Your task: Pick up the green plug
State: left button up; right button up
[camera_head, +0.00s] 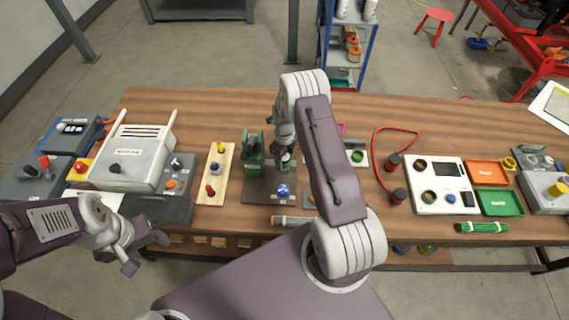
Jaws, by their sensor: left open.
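A small green round piece (357,156) sits on a pale plate right of my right forearm. It may be the green plug, but it is too small to tell. A green cylinder (482,227) lies near the table's front edge at the right. My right gripper (285,161) points down beside the green pump-like fixture (253,152), over its dark base. Its fingers are small and partly blurred into the fixture, so their opening is unclear. My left gripper (146,252) is open and empty at the table's front edge, left, away from these green things.
The wooden table (330,105) carries a grey instrument box (128,160), a board with coloured knobs (216,172), a red cable (377,150), a white panel (441,184) and orange (488,172) and green (501,203) trays. My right forearm hides the table's middle. The back strip is clear.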

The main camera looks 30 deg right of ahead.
grip_shut()
jog(key=shift+r, duration=0.25)
notch_tip(320, 180, up, 4)
jog(key=shift+s+d+f+b, duration=0.1)
jog(key=shift+s+d+b, duration=0.05)
jog(key=shift+b, duration=0.6)
jog(key=s+d+r+b, duration=0.1)
jog(key=s+d+r, duration=0.4)
jog(key=s, duration=0.5)
jog(key=shift+r+b, duration=0.4)
jog(key=shift+r, duration=0.45)
jog(key=shift+s, duration=0.15)
